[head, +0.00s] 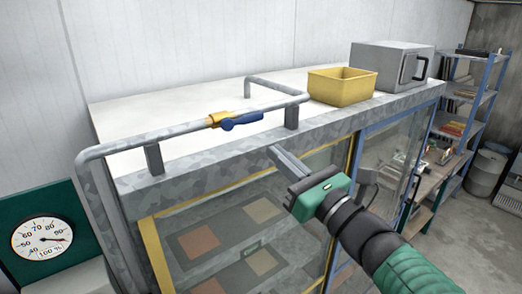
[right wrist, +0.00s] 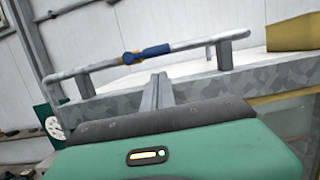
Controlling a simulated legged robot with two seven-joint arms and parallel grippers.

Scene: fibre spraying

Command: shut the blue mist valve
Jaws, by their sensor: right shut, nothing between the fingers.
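The blue mist valve (head: 242,121) is a blue lever on a yellow fitting (head: 219,118), set in a grey pipe (head: 180,131) above the cabinet's front top edge. The lever lies roughly along the pipe. The valve also shows in the right wrist view (right wrist: 147,53), beyond my fingers. My right gripper (head: 275,153) is shut and empty, in front of the cabinet edge, below and to the right of the lever, apart from it. It shows in the right wrist view (right wrist: 158,78) too. My left gripper is not in view.
A yellow bin (head: 342,88) and a grey metal box (head: 390,67) stand on the cabinet top at the right. Pipe posts (head: 154,158) rise from the edge. A round dial (head: 41,238) is at lower left. Shelves (head: 470,105) stand at far right.

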